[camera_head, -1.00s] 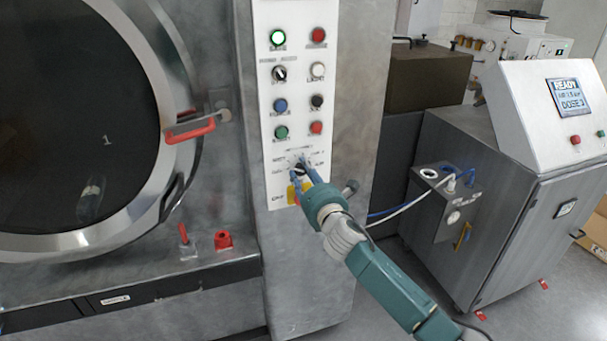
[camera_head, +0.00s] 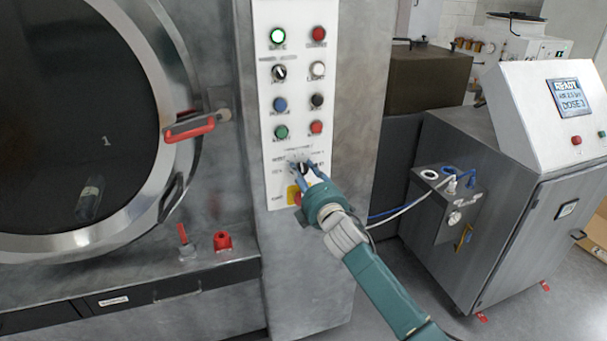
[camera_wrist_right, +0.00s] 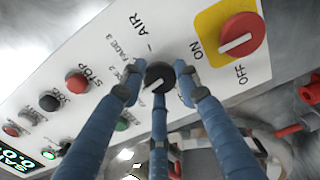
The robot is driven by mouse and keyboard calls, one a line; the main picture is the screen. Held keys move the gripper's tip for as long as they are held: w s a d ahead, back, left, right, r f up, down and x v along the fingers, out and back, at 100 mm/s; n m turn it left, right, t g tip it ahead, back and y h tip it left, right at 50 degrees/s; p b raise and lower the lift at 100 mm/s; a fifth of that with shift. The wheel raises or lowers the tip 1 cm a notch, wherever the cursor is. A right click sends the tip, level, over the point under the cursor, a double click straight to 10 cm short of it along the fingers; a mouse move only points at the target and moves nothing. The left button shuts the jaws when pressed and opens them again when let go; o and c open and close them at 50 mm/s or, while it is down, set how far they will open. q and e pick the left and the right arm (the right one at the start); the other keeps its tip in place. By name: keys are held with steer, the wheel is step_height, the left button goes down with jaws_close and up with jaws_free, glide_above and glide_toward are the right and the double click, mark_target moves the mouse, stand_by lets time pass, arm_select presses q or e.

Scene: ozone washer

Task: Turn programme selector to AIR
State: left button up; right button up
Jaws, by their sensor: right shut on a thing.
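The programme selector is a small black round knob (camera_wrist_right: 159,76) with a white pointer mark, low on the white control panel (camera_head: 263,18). My right gripper (camera_head: 305,169) reaches it from the lower right in the head view. In the right wrist view, its three blue fingers (camera_wrist_right: 160,82) are closed around the knob. Printed labels lie around the knob, including AIR and FADE 3. The fingers partly cover the knob and some labels, so I cannot tell exactly which label the pointer meets. My left gripper is not in view.
A red ON/OFF switch on a yellow plate (camera_wrist_right: 213,42) sits close beside the selector. Several buttons line the panel above it. The round door (camera_head: 75,120) with its red handle (camera_head: 190,130) is at left. A metal cabinet (camera_head: 530,220) with a READY screen stands at right.

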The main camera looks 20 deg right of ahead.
steer(key=m, duration=0.5)
steer(key=shift+f+m, duration=0.1)
steer(key=shift+m, duration=0.2)
steer(key=m, duration=1.1)
steer(key=m+p, duration=0.1)
steer(key=m, duration=0.3)
steer(key=shift+m, duration=0.4)
